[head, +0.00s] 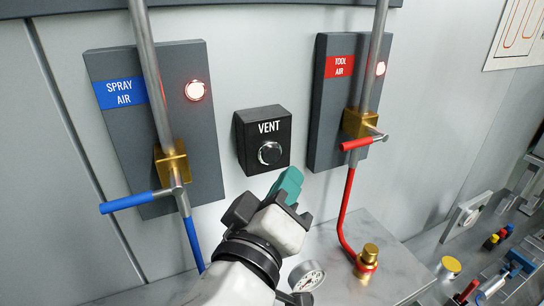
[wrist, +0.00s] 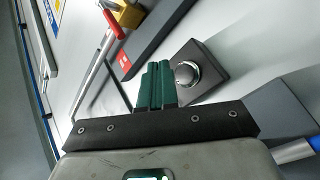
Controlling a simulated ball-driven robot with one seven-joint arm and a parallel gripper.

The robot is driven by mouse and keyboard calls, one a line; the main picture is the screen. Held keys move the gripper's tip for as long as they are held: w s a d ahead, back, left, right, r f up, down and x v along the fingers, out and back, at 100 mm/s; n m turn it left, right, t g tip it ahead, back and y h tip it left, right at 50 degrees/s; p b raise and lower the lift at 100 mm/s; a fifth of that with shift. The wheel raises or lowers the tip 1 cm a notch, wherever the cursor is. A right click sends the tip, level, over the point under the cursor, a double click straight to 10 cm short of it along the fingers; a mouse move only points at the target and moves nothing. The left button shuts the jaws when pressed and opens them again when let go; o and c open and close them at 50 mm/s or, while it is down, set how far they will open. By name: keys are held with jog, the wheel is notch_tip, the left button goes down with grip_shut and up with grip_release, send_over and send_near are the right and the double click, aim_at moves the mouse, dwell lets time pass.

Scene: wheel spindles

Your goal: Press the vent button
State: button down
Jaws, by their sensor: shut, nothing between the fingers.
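The vent button (head: 269,153) is a round silver button on a black box labelled VENT (head: 263,126), fixed to the grey wall between two panels. It also shows in the wrist view, where the silver button (wrist: 187,73) sits on the dark box (wrist: 209,67). My gripper (head: 289,182) has teal fingers and is just below and slightly right of the button in the head view. In the wrist view the green fingers (wrist: 157,84) are shut together, empty, with their tips beside the button. I cannot tell whether they touch the box.
The SPRAY AIR panel (head: 160,130) with a lit lamp and blue lever (head: 137,201) is to the left. The TOOL AIR panel (head: 337,105) with a lit lamp and red lever (head: 357,144) is to the right. A gauge (head: 307,276) and brass fitting (head: 370,254) are below.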

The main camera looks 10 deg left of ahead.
jog(key=shift+w+a, duration=0.4)
jog(key=shift+w, duration=0.2)
jog(key=shift+w+a, duration=0.35)
jog(key=shift+w, duration=0.25)
jog(key=shift+w+a, duration=0.1)
dwell(1.2)
jog(key=shift+w+a+b, duration=0.15)
jog(key=shift+w+b, duration=0.1)
jog(key=shift+b, duration=0.05)
jog(key=shift+w+a, duration=0.2)
jog(key=shift+w, duration=0.05)
dwell(0.7)
dwell(0.3)
jog(key=shift+s+d, duration=0.45)
jog(key=shift+s, duration=0.2)
jog(key=shift+s+d+p, duration=0.2)
jog(key=shift+s+d, duration=0.5)
jog(key=shift+s, duration=0.35)
jog(key=shift+s+d+p, duration=0.15)
jog(key=shift+s+d, duration=0.55)
jog(key=shift+s, duration=0.35)
